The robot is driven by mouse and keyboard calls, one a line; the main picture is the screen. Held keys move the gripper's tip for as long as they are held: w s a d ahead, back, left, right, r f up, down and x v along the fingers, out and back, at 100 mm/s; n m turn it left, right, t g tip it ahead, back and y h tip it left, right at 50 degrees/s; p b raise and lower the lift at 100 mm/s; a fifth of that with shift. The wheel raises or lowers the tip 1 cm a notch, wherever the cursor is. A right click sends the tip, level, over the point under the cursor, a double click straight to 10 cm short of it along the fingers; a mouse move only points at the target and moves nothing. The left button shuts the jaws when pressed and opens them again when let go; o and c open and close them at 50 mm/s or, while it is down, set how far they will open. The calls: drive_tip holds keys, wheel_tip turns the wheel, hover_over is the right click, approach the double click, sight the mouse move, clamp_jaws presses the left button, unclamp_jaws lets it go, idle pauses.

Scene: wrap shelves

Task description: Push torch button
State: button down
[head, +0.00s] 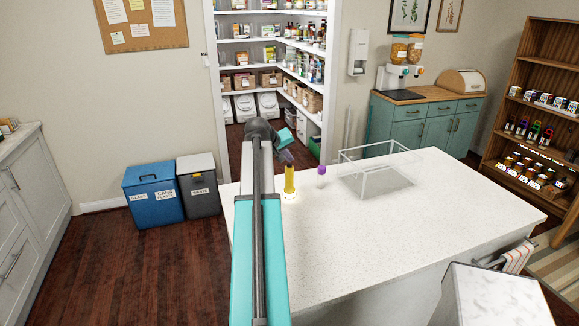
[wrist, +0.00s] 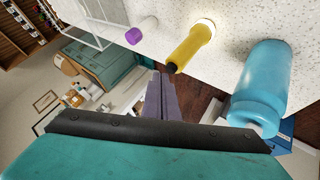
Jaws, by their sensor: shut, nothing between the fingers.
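A yellow torch (head: 290,180) stands upright, head down, on the white speckled counter (head: 400,215), with a glow at its base. In the wrist view the torch (wrist: 192,47) shows its bright head against the counter and a dark end (wrist: 172,68) at the top of its body. My gripper (head: 287,158) is just above the torch's top end in the head view. In the wrist view my gripper's fingers (wrist: 158,76) are together and empty, their tips close beside the dark end. I cannot tell if they touch it. The button itself is too small to make out.
A small purple-capped container (head: 321,172) stands right of the torch. A clear open-framed box (head: 378,170) is further right. A blue bottle (wrist: 258,85) stands on the torch's other side in the wrist view, hidden by my arm in the head view. The counter's front right is clear.

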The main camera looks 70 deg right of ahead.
drive_tip(key=shift+f, duration=0.2)
idle(0.5)
drive_tip(key=shift+f, duration=0.25)
idle(0.4)
drive_tip(key=shift+r, duration=0.45)
idle(0.4)
wheel_tip(320, 180, up, 6)
drive_tip(key=p, duration=0.3)
idle(0.5)
idle(0.5)
